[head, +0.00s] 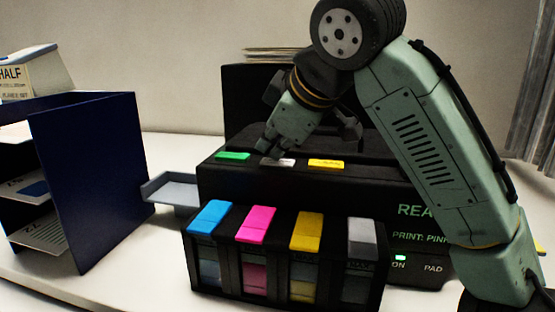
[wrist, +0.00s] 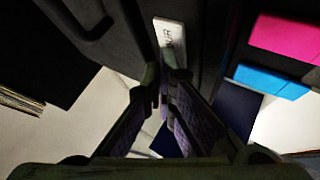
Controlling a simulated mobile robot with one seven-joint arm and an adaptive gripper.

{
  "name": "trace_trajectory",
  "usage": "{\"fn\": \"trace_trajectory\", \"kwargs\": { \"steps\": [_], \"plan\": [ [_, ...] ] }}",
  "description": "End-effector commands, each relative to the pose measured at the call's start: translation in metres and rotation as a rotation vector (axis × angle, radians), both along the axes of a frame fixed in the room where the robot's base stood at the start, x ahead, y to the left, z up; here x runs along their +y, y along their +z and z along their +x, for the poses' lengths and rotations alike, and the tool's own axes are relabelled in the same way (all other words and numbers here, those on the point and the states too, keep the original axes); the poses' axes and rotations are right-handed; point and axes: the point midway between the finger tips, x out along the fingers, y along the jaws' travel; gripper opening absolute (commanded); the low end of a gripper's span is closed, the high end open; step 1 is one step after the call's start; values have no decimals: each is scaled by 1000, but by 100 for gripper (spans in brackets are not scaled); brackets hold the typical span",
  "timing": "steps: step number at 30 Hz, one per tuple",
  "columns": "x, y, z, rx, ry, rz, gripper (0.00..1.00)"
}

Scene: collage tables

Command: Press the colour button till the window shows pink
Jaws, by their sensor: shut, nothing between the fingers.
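A black printer (head: 225,181) stands on the table with a green button (head: 232,156), a whitish button (head: 277,162) and a yellow button (head: 328,163) along its top. The whitish button also shows in the wrist view (wrist: 170,40), with lettering I cannot read clearly. My gripper (head: 270,149) is shut and empty, pointing down at the whitish button; I cannot tell whether the tips touch it. In the wrist view its fingertips (wrist: 163,77) lie close beside that button.
Blue, pink, yellow and grey ink cartridges (head: 256,223) stand in a black holder at the printer's front. A grey tray (head: 172,190) sticks out at its left. A dark blue shelf unit (head: 90,170) stands farther left. A green light shows by "ON".

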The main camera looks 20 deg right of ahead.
Motion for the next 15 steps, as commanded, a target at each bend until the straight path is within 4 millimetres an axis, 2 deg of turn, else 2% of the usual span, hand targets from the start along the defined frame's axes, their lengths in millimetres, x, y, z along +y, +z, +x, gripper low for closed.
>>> {"fn": "trace_trajectory", "kwargs": {
  "steps": [10, 15],
  "plan": [
    [0, -1, 0, 1, 0, 0, 0],
    [0, 6, 0, 1, 1, 0, 0]
  ]
}}
